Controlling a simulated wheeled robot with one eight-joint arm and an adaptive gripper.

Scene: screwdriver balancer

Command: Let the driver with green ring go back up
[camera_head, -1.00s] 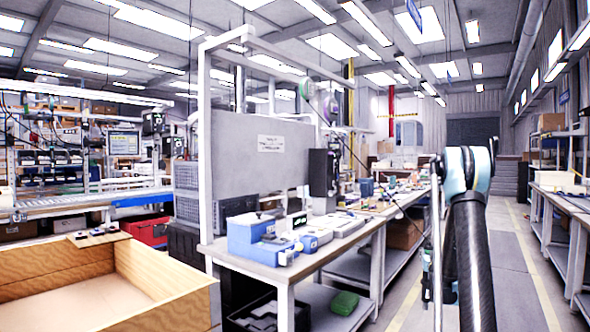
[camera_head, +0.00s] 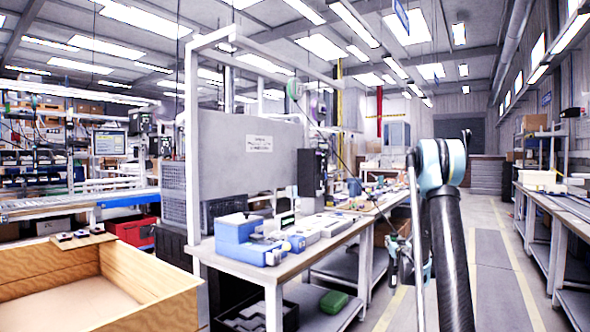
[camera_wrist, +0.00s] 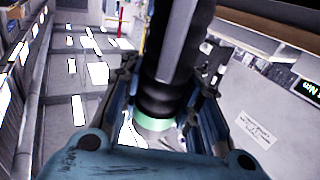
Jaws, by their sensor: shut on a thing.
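The driver with the green ring fills the middle of the wrist view, with a thick black body (camera_wrist: 165,88) and a pale green ring (camera_wrist: 154,125) near the palm. My gripper (camera_wrist: 164,78) is shut around the driver, one finger on each side of it. In the head view my gripper (camera_head: 394,262) is small and partly hidden beside my forearm, at the right of the bench. The driver's lower end is hidden.
The workbench (camera_head: 287,268) holds blue boxes (camera_head: 237,232) at its near end. An open wooden crate (camera_head: 150,272) is at the lower left. The aisle (camera_head: 490,290) on the right is clear.

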